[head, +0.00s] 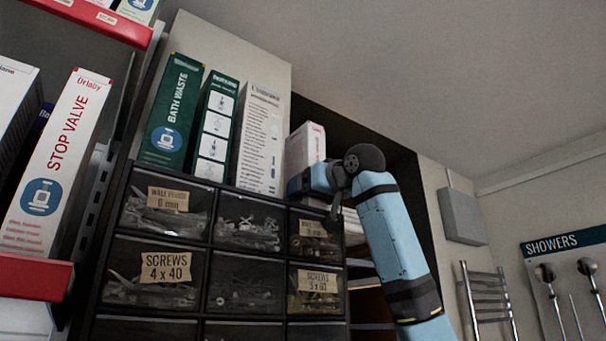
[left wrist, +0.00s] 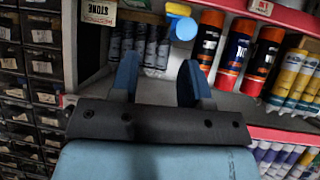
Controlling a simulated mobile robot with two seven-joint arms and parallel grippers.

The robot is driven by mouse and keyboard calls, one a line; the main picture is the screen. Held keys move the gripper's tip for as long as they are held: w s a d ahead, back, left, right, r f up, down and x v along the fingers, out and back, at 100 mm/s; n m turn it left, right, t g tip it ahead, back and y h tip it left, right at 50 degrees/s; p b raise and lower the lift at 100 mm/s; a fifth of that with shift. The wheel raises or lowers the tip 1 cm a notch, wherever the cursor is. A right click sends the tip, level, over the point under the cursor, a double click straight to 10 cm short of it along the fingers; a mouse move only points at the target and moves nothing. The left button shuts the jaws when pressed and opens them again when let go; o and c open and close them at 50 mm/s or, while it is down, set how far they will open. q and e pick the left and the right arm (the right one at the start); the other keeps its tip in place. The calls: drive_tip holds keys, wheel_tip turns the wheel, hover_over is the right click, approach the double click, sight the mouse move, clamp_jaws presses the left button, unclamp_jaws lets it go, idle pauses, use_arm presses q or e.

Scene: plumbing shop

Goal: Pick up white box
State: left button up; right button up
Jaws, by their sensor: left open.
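A small white box (head: 306,146) with faint print on its side stands on top of the dark drawer cabinet in the head view, at the right end of a row of boxes. My right gripper (head: 302,184) is at the lower front of this box; the wrist partly hides the box's lower part. Whether its fingers touch or hold the box cannot be made out. My left gripper (left wrist: 158,82) shows in the left wrist view with its two blue fingers apart and nothing between them, facing a shelf of cans and bottles.
Left of the white box stand a taller white box (head: 260,137) and two green boxes (head: 171,115) (head: 214,128). The drawer cabinet (head: 210,183) holds screws. A red-edged shelf with a stop valve box (head: 55,165) is at left. Spray cans (left wrist: 236,50) line a shelf in the left wrist view.

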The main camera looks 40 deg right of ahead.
drive_tip(key=shift+s+r, duration=0.15)
drive_tip(key=shift+s, duration=0.25)
drive_tip(key=c, duration=0.3)
drive_tip(key=shift+s, duration=0.15)
drive_tip(key=c, duration=0.8)
drive_tip(key=shift+w, duration=0.3)
